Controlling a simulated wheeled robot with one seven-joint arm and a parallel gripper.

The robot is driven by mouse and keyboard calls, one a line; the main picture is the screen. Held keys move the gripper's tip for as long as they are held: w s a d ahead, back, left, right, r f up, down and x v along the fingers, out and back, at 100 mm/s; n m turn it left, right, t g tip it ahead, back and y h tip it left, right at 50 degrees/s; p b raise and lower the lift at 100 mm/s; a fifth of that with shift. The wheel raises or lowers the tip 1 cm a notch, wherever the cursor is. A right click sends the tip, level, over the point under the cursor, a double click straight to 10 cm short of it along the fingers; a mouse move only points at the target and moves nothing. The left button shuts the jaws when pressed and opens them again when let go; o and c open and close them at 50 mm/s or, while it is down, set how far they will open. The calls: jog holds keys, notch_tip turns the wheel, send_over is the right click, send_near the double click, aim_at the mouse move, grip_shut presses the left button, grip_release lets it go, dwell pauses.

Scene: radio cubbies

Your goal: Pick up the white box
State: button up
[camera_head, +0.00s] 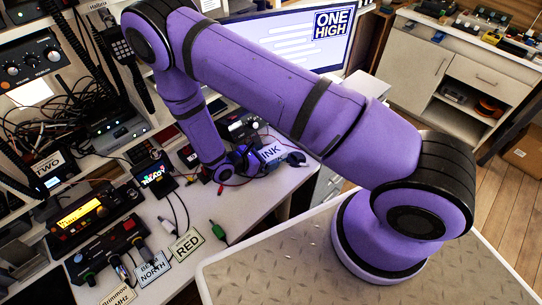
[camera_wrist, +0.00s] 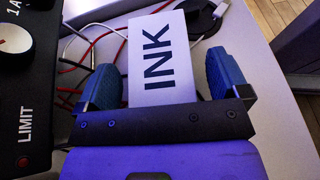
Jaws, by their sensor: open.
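A flat-faced white piece lettered INK (camera_wrist: 160,92) lies on the white desktop; its depth does not show, so I cannot tell whether it is the white box. Part of it shows in the head view (camera_head: 271,153), beside my gripper (camera_head: 243,161). In the wrist view my gripper (camera_wrist: 161,68) is open, with one blue finger on each side of the white piece. Gaps show between it and both fingers. Its near end is hidden by the gripper's dark crossbar.
A black device marked LIMIT (camera_wrist: 22,100) stands close to the left of my gripper. Red and white cables (camera_wrist: 85,50) run beside the left finger. The desk's edge is to the right. A monitor (camera_head: 290,40) stands behind.

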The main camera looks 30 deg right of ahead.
jog(key=shift+d, duration=0.1)
jog(key=c, duration=1)
jog(key=shift+c, duration=0.2)
jog(key=shift+r, duration=0.1)
